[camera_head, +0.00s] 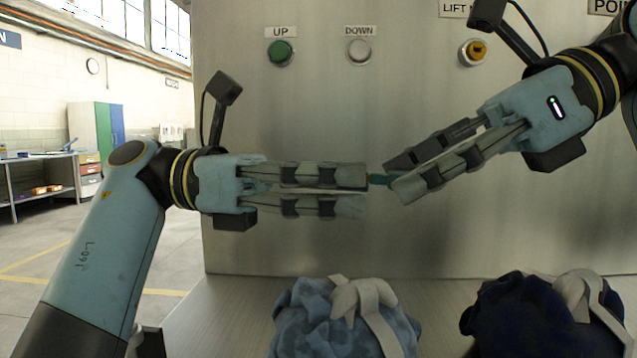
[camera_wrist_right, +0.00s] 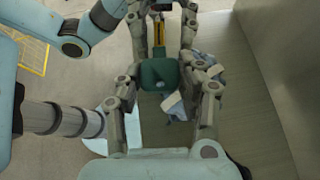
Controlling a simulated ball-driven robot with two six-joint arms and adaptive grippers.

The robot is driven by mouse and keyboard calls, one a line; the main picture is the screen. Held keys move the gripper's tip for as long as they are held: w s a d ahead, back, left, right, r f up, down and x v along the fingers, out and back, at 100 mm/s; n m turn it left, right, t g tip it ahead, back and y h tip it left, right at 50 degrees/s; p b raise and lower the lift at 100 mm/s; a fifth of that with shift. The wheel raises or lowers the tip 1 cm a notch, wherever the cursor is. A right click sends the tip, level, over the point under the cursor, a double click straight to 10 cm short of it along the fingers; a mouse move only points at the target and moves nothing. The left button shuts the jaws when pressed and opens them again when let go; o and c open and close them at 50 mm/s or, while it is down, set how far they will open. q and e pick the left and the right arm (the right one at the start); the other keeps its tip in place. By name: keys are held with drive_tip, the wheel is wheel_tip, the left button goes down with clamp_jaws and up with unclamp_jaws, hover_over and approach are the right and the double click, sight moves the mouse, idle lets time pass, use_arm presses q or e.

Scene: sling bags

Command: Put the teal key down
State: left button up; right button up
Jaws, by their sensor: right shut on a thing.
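The teal key (camera_head: 379,180) is held in the air in front of the metal panel, between the tips of my two grippers. My right gripper (camera_head: 395,175) is shut on it, and the fingers hide part of the key. In the right wrist view, the teal key (camera_wrist_right: 158,74) shows as a rounded teal block between my right fingers. My left gripper (camera_head: 364,191) is level, its fingers parallel with a narrow gap. Its tips are close to the key's left end; I cannot tell whether they touch it.
The panel carries a green UP button (camera_head: 280,53), a white DOWN button (camera_head: 359,51) and a yellow switch (camera_head: 473,52). A light blue bag (camera_head: 318,318) and a dark navy bag (camera_head: 518,316) sit on the metal surface (camera_head: 228,310) below. Bare surface lies between and left of them.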

use_arm(q)
drive_tip(key=shift+c, duration=0.2)
clamp_jaws()
use_arm(e)
drive_tip(key=o, duration=1.3)
drive_tip(key=shift+o, duration=0.2)
